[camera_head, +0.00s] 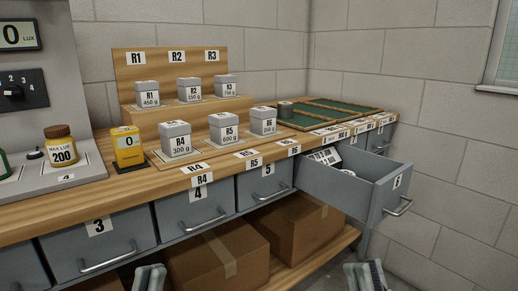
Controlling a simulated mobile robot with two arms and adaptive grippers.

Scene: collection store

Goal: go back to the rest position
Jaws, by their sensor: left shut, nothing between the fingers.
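My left gripper (149,278) shows at the bottom edge, in front of the lower shelf and below the drawers. Its fingers are together and nothing is between them. My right gripper (366,277) shows at the bottom edge further right, below the open drawer. Only the tips of both grippers are in view, and both are apart from the furniture. I cannot tell whether the right one is open or shut.
Drawer 6 (375,203) stands open with a labelled item inside; drawers 3 (98,247), 4 (195,208) and 5 (265,184) are shut. Cardboard boxes (218,258) fill the lower shelf. Labelled grey boxes (175,139) and a green tray (345,112) are on the counter.

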